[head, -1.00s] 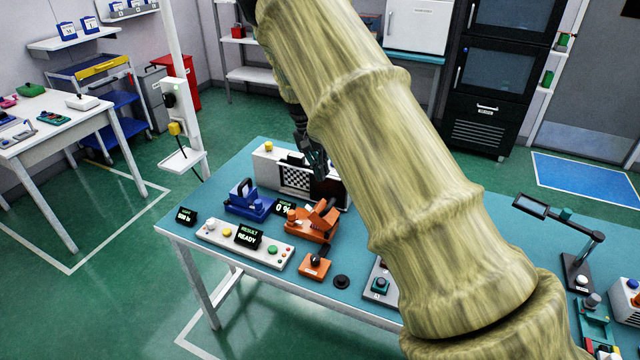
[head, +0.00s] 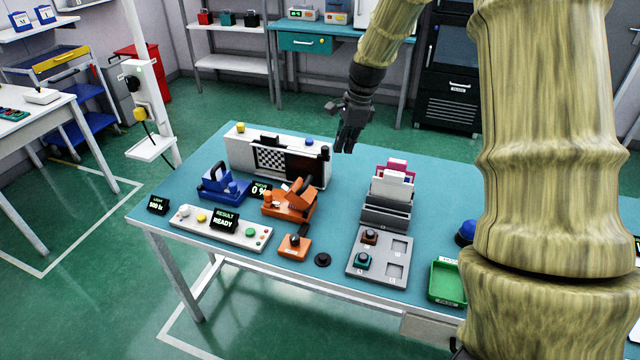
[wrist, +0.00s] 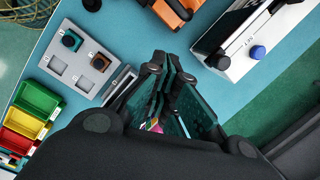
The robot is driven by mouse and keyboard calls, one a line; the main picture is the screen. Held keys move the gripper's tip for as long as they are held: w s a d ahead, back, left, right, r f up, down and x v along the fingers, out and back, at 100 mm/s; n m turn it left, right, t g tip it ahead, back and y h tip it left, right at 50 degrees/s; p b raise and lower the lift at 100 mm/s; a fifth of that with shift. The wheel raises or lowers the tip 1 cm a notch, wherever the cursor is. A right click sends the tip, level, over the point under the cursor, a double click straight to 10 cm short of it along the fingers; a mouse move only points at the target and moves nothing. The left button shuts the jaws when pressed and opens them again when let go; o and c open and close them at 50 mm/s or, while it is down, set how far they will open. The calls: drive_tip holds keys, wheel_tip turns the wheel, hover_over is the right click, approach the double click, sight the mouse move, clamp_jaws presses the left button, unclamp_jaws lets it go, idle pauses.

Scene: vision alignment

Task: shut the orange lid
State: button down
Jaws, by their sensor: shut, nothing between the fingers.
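The orange fixture (head: 285,208) stands on the teal table, in front of a white box with a checkered panel. Its orange lid (head: 300,192) is tilted up, not flat. Part of the orange fixture also shows at the top of the wrist view (wrist: 172,12), cut off by the frame edge. My gripper (head: 345,147) is shut and empty, pointing down above the table's back part, right of the white box and apart from the lid. In the wrist view my gripper's dark fingers (wrist: 172,120) are together, away from the orange fixture.
The white box (head: 275,157) stands behind the lid. A blue fixture (head: 222,186) is left of it, and a button panel (head: 221,229) is in front. A card holder (head: 388,205) and a grey tray (head: 378,270) stand to the right. Table between box and card holder is clear.

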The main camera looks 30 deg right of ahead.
sight(304, 190)
drive_tip(key=w+a+f+m+t+y+p, duration=0.1)
drive_tip(key=a+f+m, duration=0.4)
drive_tip(key=f, duration=0.6)
drive_tip(key=shift+w+a+f+t+y+p, duration=0.3)
drive_tip(key=shift+w+a+t+p, duration=0.2)
drive_tip(key=shift+w+p, duration=0.25)
idle(0.3)
